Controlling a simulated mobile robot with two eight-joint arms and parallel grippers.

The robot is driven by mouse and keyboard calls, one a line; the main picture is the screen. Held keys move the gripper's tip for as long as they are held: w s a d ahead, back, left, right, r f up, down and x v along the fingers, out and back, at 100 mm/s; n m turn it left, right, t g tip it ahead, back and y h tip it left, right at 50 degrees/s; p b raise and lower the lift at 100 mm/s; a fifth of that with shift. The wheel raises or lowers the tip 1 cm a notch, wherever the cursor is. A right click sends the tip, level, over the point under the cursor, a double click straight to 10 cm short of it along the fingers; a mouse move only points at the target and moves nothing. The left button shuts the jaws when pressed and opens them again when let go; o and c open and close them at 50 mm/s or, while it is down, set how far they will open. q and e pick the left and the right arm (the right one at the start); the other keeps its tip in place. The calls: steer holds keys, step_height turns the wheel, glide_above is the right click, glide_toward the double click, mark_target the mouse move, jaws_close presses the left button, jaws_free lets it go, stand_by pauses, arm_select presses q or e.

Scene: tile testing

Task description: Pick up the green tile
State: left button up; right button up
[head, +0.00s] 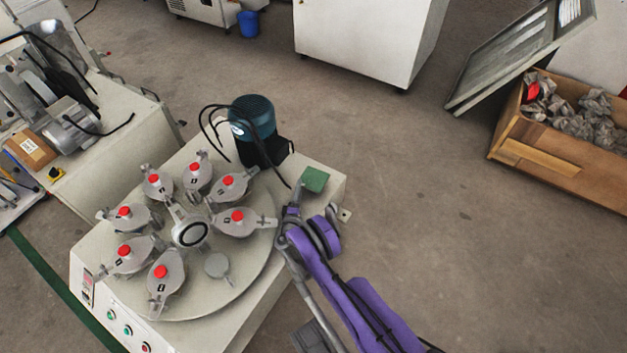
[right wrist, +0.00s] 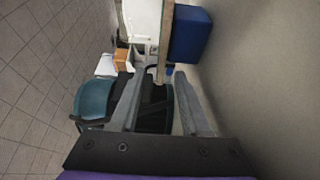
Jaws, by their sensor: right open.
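The green tile (head: 314,180) lies flat on the right back corner of the pale machine top (head: 327,194), beside the motor. My right gripper (head: 292,208) is just in front and to the left of the tile in the head view, apart from it as far as I can see. In the right wrist view, the two grey fingers of the right gripper (right wrist: 158,108) are spread with nothing held between them. I cannot make out the tile clearly in that view. My left gripper is not in view.
A teal motor (head: 253,118) with black cables stands behind the tile. A round turntable (head: 243,270) with several red-knobbed grey fixtures is to the left. A wooden crate (head: 545,157) stands at the far right. Open floor (head: 420,190) lies right of the machine.

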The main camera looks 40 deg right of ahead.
jaws_close()
stand_by(1.3)
